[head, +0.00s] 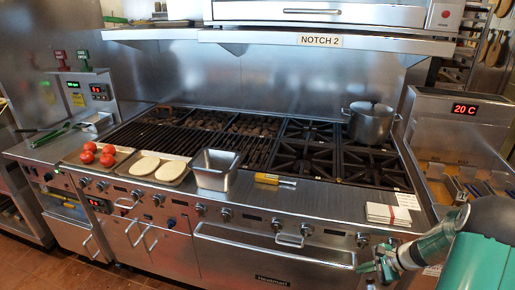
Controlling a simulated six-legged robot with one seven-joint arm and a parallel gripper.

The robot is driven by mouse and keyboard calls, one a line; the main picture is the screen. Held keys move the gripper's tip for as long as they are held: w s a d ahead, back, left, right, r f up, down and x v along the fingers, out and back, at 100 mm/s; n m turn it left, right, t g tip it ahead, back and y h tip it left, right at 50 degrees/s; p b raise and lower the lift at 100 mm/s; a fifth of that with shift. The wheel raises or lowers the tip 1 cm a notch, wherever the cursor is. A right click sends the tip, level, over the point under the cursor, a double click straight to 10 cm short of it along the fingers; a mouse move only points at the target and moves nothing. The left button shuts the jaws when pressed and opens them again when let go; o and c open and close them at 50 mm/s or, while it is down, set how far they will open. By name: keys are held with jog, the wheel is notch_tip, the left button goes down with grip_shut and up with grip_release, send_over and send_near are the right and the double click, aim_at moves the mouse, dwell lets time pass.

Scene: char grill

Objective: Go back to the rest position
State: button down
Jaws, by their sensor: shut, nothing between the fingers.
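My gripper (368,268) is at the lower right of the head view, in front of the range's front panel. It is shut and empty, apart from everything on the counter. My green and grey arm comes in from the right edge. The grill range (330,205) fills the middle of the view, with char grates (180,135) at left and black burners (310,155) at right.
On the front ledge are a tray with tomatoes (88,157), a tray with two pale flat pieces (145,166), a metal pan (214,172), a yellow-handled tool (275,180) and a white stack (388,214). A lidded pot (371,121) stands at back right. A fryer (455,165) is at right.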

jog(key=s+a+r+n+g+h, duration=0.1)
jog(key=s+a+r+n+h, duration=0.2)
jog(key=a+r, duration=0.5)
jog(key=s+a+r+n+g, duration=0.1)
jog(key=s+a+r+n, duration=0.3)
jog(key=r, duration=0.8)
jog(key=s+a+r+n+t+h, duration=0.1)
jog(key=s+a+r+n+h, duration=0.1)
jog(key=s+a+r+n, duration=0.2)
jog(key=s+a+r+n+t+h, duration=0.2)
jog(key=s+a+r+n, duration=0.2)
jog(key=s+r, duration=0.3)
jog(key=s+n, duration=0.1)
jog(key=s, duration=0.3)
jog(key=shift+s+a+r+n+t, duration=0.2)
jog(key=shift+a+r+n+t, duration=0.1)
jog(key=shift+r, duration=0.05)
